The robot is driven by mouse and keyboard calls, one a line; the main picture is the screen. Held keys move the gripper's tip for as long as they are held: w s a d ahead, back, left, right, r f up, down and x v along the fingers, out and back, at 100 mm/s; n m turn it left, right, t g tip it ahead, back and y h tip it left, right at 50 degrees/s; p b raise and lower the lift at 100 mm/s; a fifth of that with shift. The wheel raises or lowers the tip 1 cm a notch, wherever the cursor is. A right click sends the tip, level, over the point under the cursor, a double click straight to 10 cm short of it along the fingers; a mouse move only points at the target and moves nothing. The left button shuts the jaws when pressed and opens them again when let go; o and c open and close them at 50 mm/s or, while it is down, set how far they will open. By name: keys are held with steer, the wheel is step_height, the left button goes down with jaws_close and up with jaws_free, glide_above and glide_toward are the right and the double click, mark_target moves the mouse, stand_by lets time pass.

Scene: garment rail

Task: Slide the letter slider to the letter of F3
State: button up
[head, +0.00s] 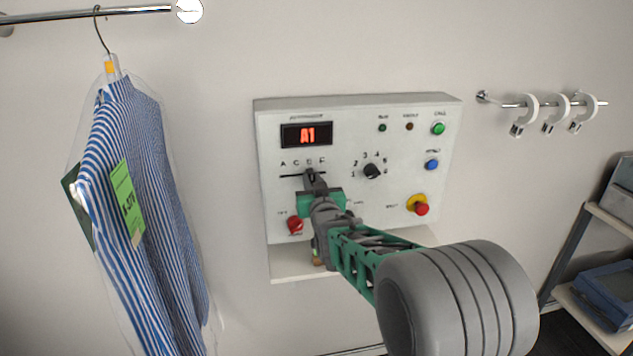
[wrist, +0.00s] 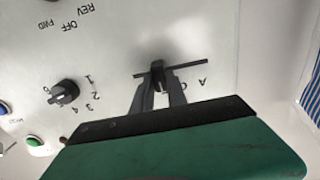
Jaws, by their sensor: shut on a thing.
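The control panel (head: 350,111) is a white box on the wall, with a red display (head: 307,134) reading A1. Its letter slider runs in a dark horizontal slot (head: 288,176) under a row of letters from A at the left to F at the right. My gripper (head: 311,178) is at the slot, below about the letter E. In the wrist view, the dark slider knob (wrist: 158,74) sits between my two fingertips, which are shut on it. In that view, A and C show to the right of the knob; my fingers and palm hide the other letters.
A numbered rotary dial (head: 372,171) is right of the slider. A green button (head: 438,128), blue button (head: 432,164), red-and-yellow stop button (head: 418,205) and red knob (head: 295,225) are also on the panel. A bagged striped shirt (head: 140,190) hangs at the left.

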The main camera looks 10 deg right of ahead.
jaws_close()
stand_by(0.8)
